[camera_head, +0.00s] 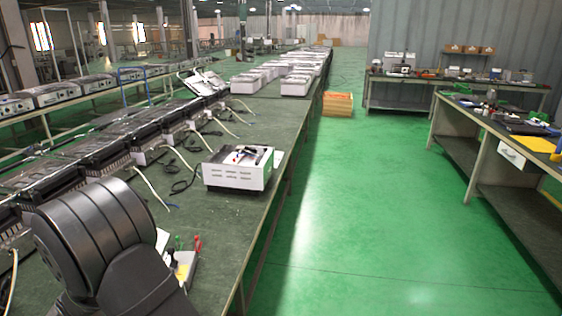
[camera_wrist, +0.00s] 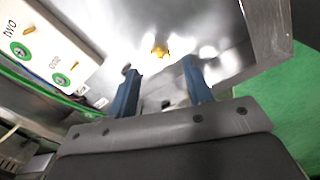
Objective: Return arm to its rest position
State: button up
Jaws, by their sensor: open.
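My gripper (camera_wrist: 162,80) shows in the wrist view with its two blue fingers apart and nothing between them. The fingers point at a shiny metal surface (camera_wrist: 110,20) with a small brass-coloured piece (camera_wrist: 160,50) on it, just beyond the fingertips. Whether the fingers touch that surface I cannot tell. A white panel (camera_wrist: 50,40) with green sockets lies at the upper left of the wrist view. In the head view my dark arm fills the lower left, and my gripper's fingers are not visible there.
A white box (camera_head: 236,175) with dark parts on top stands on the long green-topped bench (camera_head: 225,215). A small device (camera_head: 185,268) with red and green clips sits beside my arm. Black units (camera_head: 105,145) with cables line the bench's left side. Green floor (camera_head: 380,200) lies open to the right.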

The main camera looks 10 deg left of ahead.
notch_tip(320, 180, up, 14)
notch_tip(320, 180, down, 18)
jog(key=shift+r, duration=0.1)
jog(key=shift+r+m, duration=0.2)
jog(key=shift+m, duration=0.7)
jog(key=m, duration=1.1)
jog(key=shift+m, duration=2.5)
